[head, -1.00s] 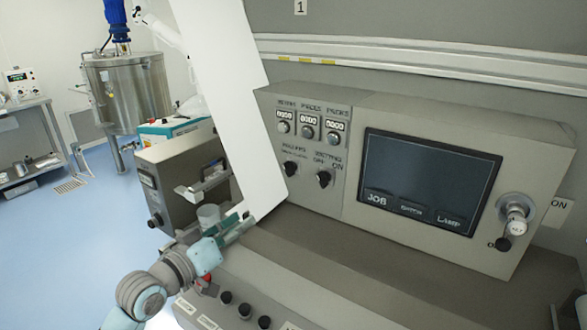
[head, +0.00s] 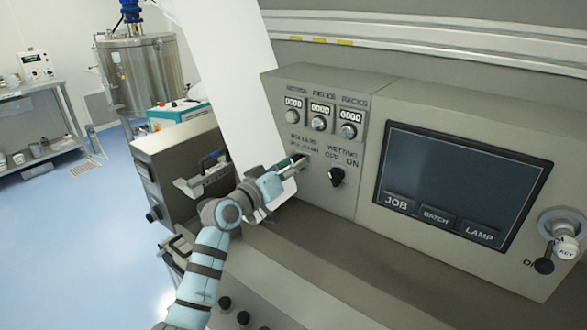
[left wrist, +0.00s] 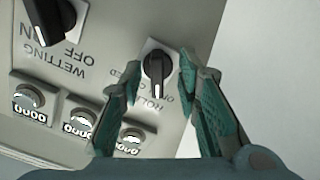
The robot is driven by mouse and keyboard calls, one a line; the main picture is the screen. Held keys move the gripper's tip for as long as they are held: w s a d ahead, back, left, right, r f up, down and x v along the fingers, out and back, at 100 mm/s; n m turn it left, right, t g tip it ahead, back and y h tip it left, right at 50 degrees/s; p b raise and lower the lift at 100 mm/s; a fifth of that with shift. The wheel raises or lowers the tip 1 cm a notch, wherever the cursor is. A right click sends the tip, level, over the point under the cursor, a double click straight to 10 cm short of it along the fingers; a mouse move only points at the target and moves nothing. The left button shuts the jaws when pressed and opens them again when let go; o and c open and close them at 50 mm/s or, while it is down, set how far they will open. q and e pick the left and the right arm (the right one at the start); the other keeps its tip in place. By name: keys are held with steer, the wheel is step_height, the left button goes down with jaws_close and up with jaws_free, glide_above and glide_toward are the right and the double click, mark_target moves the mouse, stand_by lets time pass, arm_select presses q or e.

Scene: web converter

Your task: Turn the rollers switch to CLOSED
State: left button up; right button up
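The rollers switch (left wrist: 157,68) is a black rotary knob on a light plate, seen in the left wrist view between the fingers of my left gripper (left wrist: 158,80). The fingers are open, one on each side of the knob, with gaps showing. Its lettering appears upside down in that view and partly hidden. In the head view my left gripper (head: 297,165) is at the panel below the ROLLERS label and hides most of the knob. The right gripper is not in view.
The wetting switch (head: 336,176) sits close to the right of the rollers switch. Three counters with knobs (head: 319,122) are above. A dark screen (head: 455,190) and a key switch (head: 566,248) lie further right. A white sheet (head: 225,75) hangs just left of the panel.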

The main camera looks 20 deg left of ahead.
arm_select(q)
steer(key=shift+r, duration=0.15)
steer(key=shift+s+r, duration=0.1)
steer(key=shift+s, duration=0.1)
steer(key=shift+c, duration=0.2)
steer(key=shift+w, duration=0.15)
jaws_close()
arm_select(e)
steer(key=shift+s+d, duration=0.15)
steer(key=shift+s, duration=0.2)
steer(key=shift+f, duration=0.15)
arm_select(q)
steer(key=shift+d+m+b, duration=0.1)
steer(key=shift+m+b, duration=4)
steer(key=shift+m, duration=1.9)
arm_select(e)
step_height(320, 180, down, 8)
